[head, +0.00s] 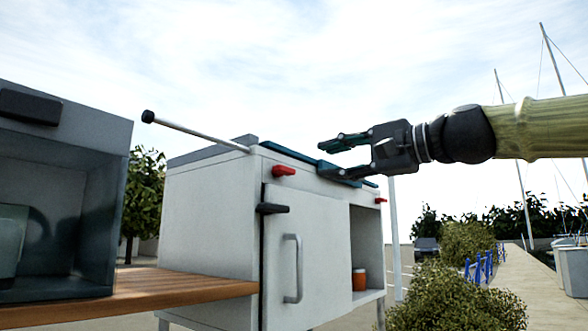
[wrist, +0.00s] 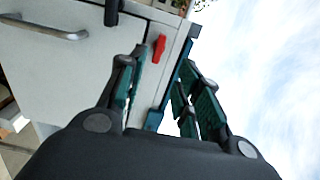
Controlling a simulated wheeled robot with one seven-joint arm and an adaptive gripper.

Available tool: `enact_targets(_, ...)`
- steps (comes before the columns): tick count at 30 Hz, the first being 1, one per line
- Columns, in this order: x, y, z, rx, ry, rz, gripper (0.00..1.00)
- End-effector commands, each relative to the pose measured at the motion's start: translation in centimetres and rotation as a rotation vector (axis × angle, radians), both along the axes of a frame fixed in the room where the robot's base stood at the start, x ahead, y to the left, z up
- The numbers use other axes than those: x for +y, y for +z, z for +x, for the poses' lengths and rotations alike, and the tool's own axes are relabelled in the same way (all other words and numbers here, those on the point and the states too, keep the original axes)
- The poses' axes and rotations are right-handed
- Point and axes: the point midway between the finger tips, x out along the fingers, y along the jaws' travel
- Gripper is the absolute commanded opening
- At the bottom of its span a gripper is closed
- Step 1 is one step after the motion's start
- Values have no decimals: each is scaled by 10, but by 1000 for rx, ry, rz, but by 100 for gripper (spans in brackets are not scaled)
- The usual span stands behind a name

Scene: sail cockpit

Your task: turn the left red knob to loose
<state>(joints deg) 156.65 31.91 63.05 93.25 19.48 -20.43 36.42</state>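The left red knob (head: 284,170) sticks out near the top left of the white cabinet's front, above a black latch (head: 272,208). It also shows in the wrist view (wrist: 159,48), beyond the fingertips and roughly between them in the picture. A second red knob (head: 381,200) is at the cabinet's upper right. My gripper (head: 324,157) points left at the height of the cabinet top, right of the left knob and apart from it. In the wrist view its fingers (wrist: 156,66) are spread with nothing between them.
The white cabinet (head: 215,225) has a door with a metal handle (head: 293,268) and an open shelf holding an orange container (head: 359,280). A rod with a black ball end (head: 148,116) rises at left. A teal strip (head: 290,153) edges the top.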

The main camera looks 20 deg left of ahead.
Motion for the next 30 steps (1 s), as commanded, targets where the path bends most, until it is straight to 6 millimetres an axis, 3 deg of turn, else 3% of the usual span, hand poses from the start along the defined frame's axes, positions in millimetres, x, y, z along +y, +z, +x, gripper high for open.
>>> enact_targets(16,78,1,29,3,0,-2,34)
enact_targets(22,90,0,34,0,-1,-1,34)
enact_targets(30,92,-1,35,0,-1,-1,34)
